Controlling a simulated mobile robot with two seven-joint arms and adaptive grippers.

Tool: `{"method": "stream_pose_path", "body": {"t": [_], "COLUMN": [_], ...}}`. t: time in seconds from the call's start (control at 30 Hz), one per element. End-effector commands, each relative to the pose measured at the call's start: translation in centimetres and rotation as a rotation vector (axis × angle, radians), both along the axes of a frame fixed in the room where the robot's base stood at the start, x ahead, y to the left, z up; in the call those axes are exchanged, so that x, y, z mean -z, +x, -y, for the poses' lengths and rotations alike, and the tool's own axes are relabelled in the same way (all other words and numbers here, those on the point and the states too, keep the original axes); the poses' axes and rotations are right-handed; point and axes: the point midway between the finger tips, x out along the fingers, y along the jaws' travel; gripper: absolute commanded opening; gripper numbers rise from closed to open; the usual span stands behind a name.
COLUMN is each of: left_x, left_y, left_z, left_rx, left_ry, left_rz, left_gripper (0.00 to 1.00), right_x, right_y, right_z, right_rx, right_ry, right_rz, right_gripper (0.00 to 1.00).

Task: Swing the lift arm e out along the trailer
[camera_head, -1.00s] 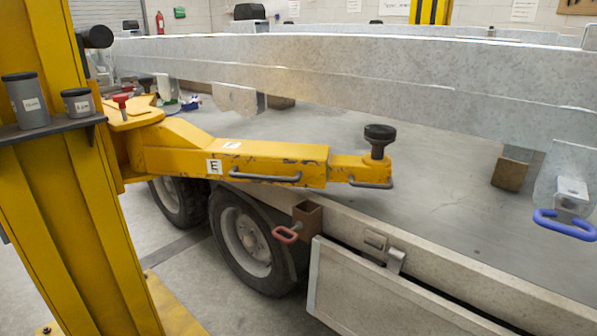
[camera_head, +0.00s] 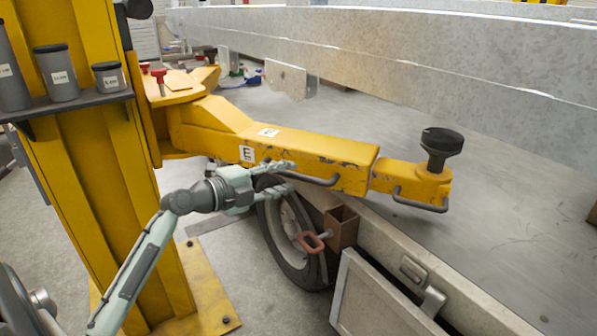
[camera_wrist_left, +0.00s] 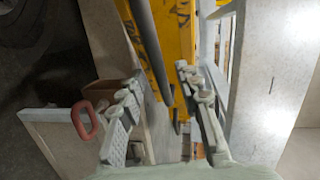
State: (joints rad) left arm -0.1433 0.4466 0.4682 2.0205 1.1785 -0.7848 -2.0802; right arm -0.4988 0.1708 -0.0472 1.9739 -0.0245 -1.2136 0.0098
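The yellow lift arm e (camera_head: 290,152), marked "E", reaches from the yellow post out over the near edge of the trailer deck. A black round pad (camera_head: 441,145) stands upright at its outer end. A dark bar handle (camera_head: 312,179) runs along its near side, with a second one (camera_head: 420,203) on the end section. My left gripper (camera_head: 290,173) is open at the inner end of the first handle. In the left wrist view its fingers (camera_wrist_left: 158,84) are spread, with the dark bar and yellow arm showing between them; contact is unclear. My right gripper is not in view.
The yellow post (camera_head: 105,150) carries a shelf with grey canisters (camera_head: 57,72). Galvanised beams (camera_head: 450,50) run above the trailer deck (camera_head: 490,215). A red-handled bracket (camera_head: 340,228), a wheel (camera_head: 285,235) and a side panel (camera_head: 375,300) lie below the arm.

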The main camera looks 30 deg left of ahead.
Motion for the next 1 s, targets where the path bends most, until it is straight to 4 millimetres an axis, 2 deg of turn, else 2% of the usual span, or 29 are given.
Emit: {"method": "stream_pose_path", "body": {"t": [0.1, 0.2, 0.53, 0.57, 0.83, 1.0], "left_x": [0.1, 0.4, 0.7, 0.7, 0.7, 0.7], "left_y": [1.7, 2.5, 3.0, 3.0, 3.0, 3.0], "left_z": [0.4, 0.6, 0.8, 0.8, 0.8, 0.8], "left_rx": [-0.002, -0.001, 0.000, 0.000, 0.000, 0.000], "left_ry": [-0.004, -0.001, 0.000, 0.000, 0.000, 0.000], "left_rz": [0.001, 0.000, -0.002, -0.002, -0.002, -0.002], "left_gripper": [0.34, 0.34, 0.34, 0.33, 0.00, 0.00], "right_x": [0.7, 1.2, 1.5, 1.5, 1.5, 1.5], "right_y": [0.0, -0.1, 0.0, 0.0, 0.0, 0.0], "right_z": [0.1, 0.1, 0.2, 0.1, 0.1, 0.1], "right_rx": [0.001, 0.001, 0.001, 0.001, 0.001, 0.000], "right_ry": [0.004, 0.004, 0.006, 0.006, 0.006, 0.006], "right_rz": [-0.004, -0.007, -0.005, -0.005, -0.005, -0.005], "right_gripper": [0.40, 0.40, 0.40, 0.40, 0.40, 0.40]}}
